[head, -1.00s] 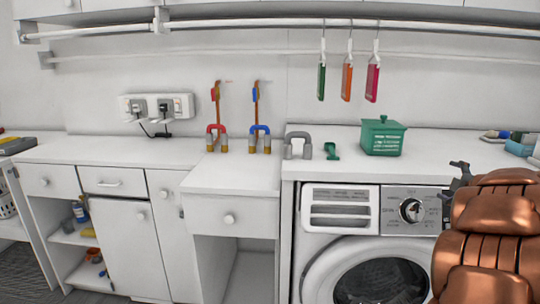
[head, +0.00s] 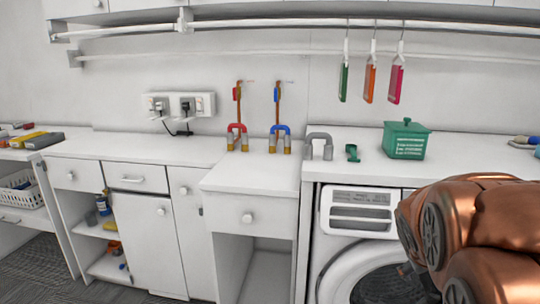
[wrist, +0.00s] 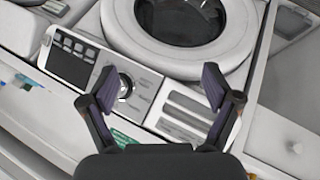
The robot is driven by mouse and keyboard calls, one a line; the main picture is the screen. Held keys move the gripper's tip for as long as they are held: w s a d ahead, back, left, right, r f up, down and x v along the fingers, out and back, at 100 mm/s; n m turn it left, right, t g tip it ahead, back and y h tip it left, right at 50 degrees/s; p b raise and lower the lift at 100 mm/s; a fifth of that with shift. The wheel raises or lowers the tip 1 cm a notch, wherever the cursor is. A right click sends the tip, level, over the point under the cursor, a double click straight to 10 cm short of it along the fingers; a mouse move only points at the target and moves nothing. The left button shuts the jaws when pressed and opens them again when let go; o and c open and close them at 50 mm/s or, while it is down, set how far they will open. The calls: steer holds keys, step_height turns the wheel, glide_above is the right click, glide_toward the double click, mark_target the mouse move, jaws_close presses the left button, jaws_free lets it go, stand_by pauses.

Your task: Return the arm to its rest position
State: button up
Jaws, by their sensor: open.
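My copper-coloured arm (head: 480,230) fills the lower right of the head view, in front of the washing machine (head: 330,250). My gripper (wrist: 158,90) shows in the wrist view with its two dark fingers spread wide apart and nothing between them. Beyond the fingers, the wrist view shows the washer's control panel with its knob (wrist: 124,86), and the round door (wrist: 180,20) at the top. The gripper is apart from the panel, as far as I can tell. In the head view the gripper's fingers are mostly hidden by the arm.
A green lidded basket (head: 406,140), a small green item (head: 352,153) and a grey arch-shaped item (head: 319,146) stand on the counter. Red and blue arch-shaped items (head: 237,138) are left of them. Coloured tags (head: 370,84) hang from the rail above. A white basket (head: 22,190) is far left.

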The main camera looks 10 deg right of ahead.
steer(key=s+a+f+n+g+y, duration=0.1)
steer(key=s+a+f+g+y, duration=0.25)
steer(key=s+a, duration=0.85)
steer(key=s+a+f+g+y, duration=0.3)
steer(key=s+a+f+g, duration=0.1)
steer(key=s+a, duration=0.8)
step_height(320, 180, up, 14)
steer(key=w+a+t+p, duration=0.1)
steer(key=w+p, duration=0.1)
steer(key=p, duration=1.1)
steer(key=shift+w+f, duration=0.2)
steer(key=shift+w, duration=0.05)
steer(key=shift+f, duration=0.1)
